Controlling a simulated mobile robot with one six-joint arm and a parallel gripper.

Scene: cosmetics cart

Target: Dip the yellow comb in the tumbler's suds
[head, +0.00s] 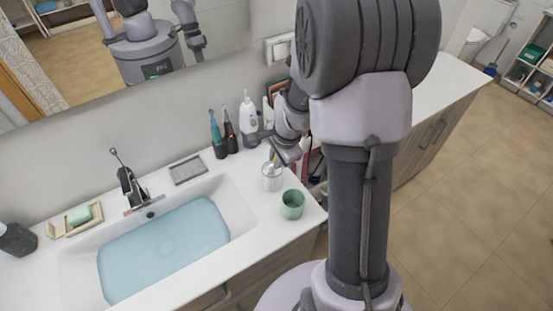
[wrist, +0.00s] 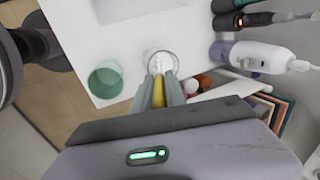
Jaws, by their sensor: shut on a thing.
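My gripper (head: 280,155) is shut on the yellow comb (wrist: 158,92), which shows between the fingertips in the wrist view. In the head view only a small yellowish part of the comb (head: 274,157) shows below the fingers. A clear tumbler with white suds (head: 272,181) stands on the white counter, right of the basin. It also shows in the wrist view (wrist: 160,58), just beyond the fingertips. The comb points down at the tumbler's mouth; I cannot tell how far its end is inside or whether it touches the suds.
A green cup (head: 292,205) stands close to the tumbler, near the counter's front edge. Electric toothbrushes (head: 217,138) and a white bottle (head: 248,120) stand behind. The basin (head: 165,250) with bluish water lies left. A shelf cart with items is partly hidden behind my arm.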

